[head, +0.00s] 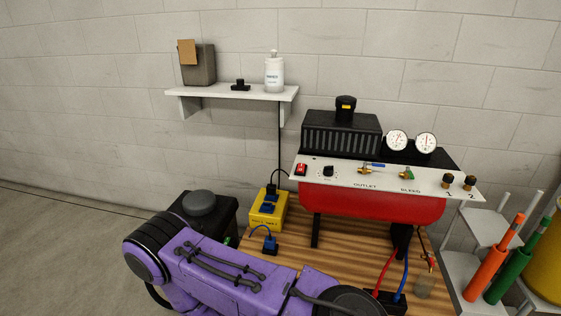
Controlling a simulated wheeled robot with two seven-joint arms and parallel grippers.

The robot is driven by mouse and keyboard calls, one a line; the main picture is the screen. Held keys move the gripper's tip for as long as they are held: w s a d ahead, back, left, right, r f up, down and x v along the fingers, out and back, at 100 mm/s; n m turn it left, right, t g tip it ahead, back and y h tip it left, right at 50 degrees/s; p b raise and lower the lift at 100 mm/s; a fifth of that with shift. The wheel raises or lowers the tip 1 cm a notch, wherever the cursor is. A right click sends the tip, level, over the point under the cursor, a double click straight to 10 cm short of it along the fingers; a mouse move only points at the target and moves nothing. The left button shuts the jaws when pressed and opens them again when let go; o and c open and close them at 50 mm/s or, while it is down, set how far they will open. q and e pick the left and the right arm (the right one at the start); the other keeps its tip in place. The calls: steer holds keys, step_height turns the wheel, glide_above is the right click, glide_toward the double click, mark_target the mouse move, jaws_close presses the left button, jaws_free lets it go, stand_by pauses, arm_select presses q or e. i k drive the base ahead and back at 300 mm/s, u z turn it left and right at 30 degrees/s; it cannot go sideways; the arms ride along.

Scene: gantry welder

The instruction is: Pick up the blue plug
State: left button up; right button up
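A small blue plug (270,244) with a thin blue cord stands on the wooden table (300,252), just in front of a yellow socket box (268,218). The box has dark blue sockets (267,208) on its top. A black plug (271,189) with a black cable sits at its back end. My purple arm crosses the bottom of the head view, in front of the table and near the blue plug. Neither of my grippers can be made out in the view.
A red compressor (372,206) with a white control panel (340,176) stands right of the box. Red (385,270) and blue (405,275) hoses hang below it. A wall shelf (235,91) is above. Orange (490,262) and green (515,262) cylinders stand at right.

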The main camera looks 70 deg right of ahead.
mark_target(269, 241)
steer(key=z, duration=0.75)
steer(key=i, duration=0.8)
steer(key=z, duration=0.9)
steer(key=i, duration=0.55)
steer(key=u, duration=0.05)
